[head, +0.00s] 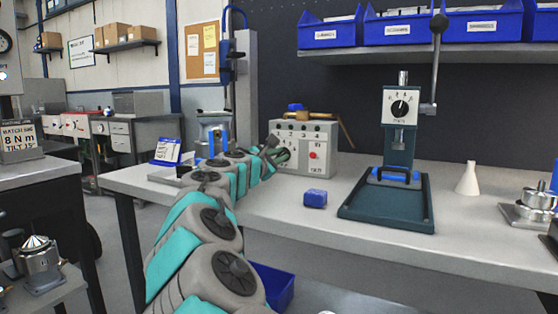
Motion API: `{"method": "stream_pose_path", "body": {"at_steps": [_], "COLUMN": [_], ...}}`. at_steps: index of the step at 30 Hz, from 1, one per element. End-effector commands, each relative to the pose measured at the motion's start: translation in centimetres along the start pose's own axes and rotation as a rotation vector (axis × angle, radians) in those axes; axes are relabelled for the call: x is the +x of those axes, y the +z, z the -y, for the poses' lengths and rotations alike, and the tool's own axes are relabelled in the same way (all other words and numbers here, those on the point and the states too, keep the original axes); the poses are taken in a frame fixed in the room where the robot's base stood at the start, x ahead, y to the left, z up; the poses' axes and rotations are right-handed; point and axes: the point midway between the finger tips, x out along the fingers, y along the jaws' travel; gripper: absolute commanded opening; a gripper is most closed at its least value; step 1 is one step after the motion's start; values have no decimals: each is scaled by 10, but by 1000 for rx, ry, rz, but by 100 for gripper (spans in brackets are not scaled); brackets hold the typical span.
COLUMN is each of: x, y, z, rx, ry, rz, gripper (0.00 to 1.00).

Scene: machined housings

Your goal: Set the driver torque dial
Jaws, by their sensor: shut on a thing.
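A grey control box (318,148) stands on the bench, with numbered marks, small dark spots and a red button (312,155) on its front. My arm reaches up from the bottom of the head view to the box's left side. My gripper (284,155) is at the left part of the box's front, shut on what seems to be the dial there. The dial itself and its setting are hidden by the gripper.
A press (398,150) with its own round dial (399,108) and a lever stands right of the box on a green base tray (385,215). A blue block (315,198) lies in front. A sign (18,140) at left reads 8 N m. A white cone (467,180) stands right.

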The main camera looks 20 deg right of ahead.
Motion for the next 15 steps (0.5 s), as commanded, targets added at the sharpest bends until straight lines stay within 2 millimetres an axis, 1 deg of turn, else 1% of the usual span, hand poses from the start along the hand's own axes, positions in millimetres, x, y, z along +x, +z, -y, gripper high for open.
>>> {"method": "stream_pose_path", "body": {"at_steps": [7,15], "x": [0,0], "y": [-2,-1], "z": [3,4], "rx": [154,249], "ry": [3,0], "rz": [0,0], "gripper": [0,0]}}
